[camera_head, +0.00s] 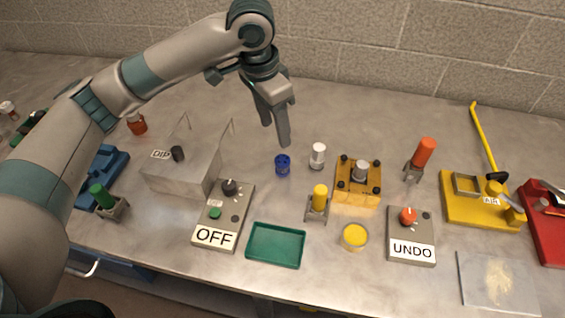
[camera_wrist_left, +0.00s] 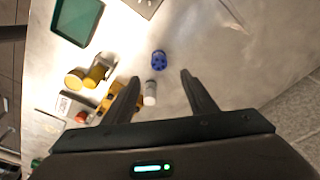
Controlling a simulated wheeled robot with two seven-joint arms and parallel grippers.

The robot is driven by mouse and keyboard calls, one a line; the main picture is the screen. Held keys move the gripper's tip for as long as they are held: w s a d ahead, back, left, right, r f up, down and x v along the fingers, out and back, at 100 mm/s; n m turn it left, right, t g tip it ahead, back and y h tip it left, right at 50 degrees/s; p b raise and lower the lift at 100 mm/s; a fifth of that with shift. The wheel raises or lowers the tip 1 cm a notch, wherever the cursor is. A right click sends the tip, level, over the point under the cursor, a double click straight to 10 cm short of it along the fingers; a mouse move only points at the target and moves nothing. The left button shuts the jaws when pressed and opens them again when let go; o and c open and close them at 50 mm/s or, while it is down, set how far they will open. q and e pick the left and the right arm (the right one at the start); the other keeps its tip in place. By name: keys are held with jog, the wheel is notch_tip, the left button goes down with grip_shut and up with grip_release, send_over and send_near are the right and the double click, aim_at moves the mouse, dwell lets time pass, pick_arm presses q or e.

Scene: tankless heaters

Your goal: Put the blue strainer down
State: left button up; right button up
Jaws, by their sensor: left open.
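The blue strainer (camera_head: 283,165) is a small dark blue cup-like piece standing on the metal table, left of a white-capped cylinder. It also shows in the left wrist view (camera_wrist_left: 158,60), beyond the fingertips and between their lines. My left gripper (camera_head: 279,138) is above and slightly behind the strainer in the head view, with clear space between them. In the left wrist view its two fingers (camera_wrist_left: 160,75) are spread wide with nothing held. My right gripper is in neither view.
A white cylinder (camera_head: 318,156) stands close right of the strainer, with a yellow fixture (camera_head: 358,195) beyond it. A grey metal box (camera_head: 170,178) is to the left. A green tray (camera_head: 275,260) and OFF panel (camera_head: 200,240) are in front. Bare table lies behind the strainer.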

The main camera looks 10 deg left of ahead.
pick_arm(q)
jog(key=p, duration=0.1)
send_over(282, 159)
jog(key=a, duration=0.1)
jog(key=f, duration=0.5)
jog(key=shift+s+f, duration=0.1)
jog(key=shift+s, duration=0.3)
jog(key=shift+f, duration=0.4)
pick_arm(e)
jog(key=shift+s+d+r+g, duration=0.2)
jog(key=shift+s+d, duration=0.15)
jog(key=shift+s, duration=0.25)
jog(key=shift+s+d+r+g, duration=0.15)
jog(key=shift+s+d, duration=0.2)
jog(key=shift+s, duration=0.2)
pick_arm(q)
jog(key=shift+d, duration=0.1)
jog(key=shift+d+f+p, duration=0.1)
jog(key=shift+f+p, duration=0.3)
jog(key=shift+f, duration=0.2)
jog(key=f, duration=0.1)
jog(key=f+p, duration=0.1)
jog(key=f, duration=0.1)
jog(key=shift+w+d, duration=0.2)
jog(key=shift+f, duration=0.5)
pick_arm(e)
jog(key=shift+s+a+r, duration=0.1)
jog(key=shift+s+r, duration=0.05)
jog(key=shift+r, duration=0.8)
